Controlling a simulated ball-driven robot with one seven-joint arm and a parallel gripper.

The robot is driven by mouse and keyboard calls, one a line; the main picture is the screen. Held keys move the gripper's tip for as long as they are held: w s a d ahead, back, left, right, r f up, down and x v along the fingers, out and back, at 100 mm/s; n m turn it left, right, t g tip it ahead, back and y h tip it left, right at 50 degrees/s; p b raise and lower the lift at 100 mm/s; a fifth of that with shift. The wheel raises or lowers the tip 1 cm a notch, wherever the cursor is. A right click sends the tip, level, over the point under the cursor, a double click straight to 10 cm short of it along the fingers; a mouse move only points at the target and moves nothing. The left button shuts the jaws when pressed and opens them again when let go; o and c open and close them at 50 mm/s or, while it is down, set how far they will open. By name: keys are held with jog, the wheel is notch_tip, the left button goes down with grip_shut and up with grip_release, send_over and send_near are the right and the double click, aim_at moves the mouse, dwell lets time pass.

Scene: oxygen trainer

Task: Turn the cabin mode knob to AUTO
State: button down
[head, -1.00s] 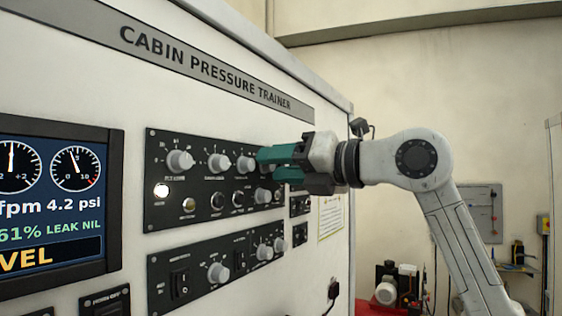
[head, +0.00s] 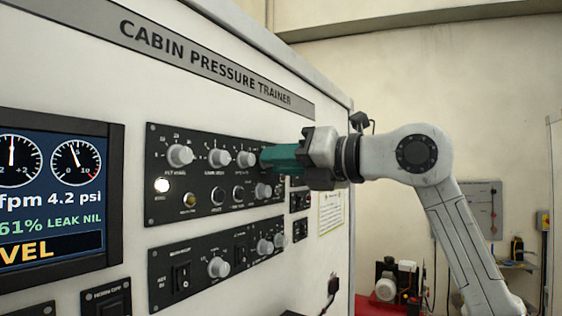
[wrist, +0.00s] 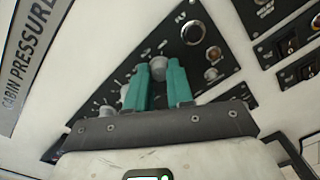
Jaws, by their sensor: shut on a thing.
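The upper black control panel (head: 160,215) carries a row of round grey knobs. My gripper (head: 266,158), with teal fingers, is at the right end of its top row in the head view. In the wrist view its two fingers (wrist: 160,75) stand either side of a grey knob (wrist: 158,66) and are shut on it. I take this as the cabin mode knob; its label is too small to read. In the head view the fingers hide it, so its pointer and setting cannot be told.
Three more grey knobs, among them one close by (head: 245,159), sit left of my fingers in the same row. A smaller grey knob (head: 262,190) lies just below them. A lower panel (head: 160,290) holds switches and knobs. The display (head: 60,195) is at left.

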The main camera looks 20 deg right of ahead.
jog(key=shift+f+n+b, duration=0.1)
jog(key=shift+n+b, duration=2.45)
jog(key=shift+n, duration=2.35)
jog(key=c, duration=1)
grip_release()
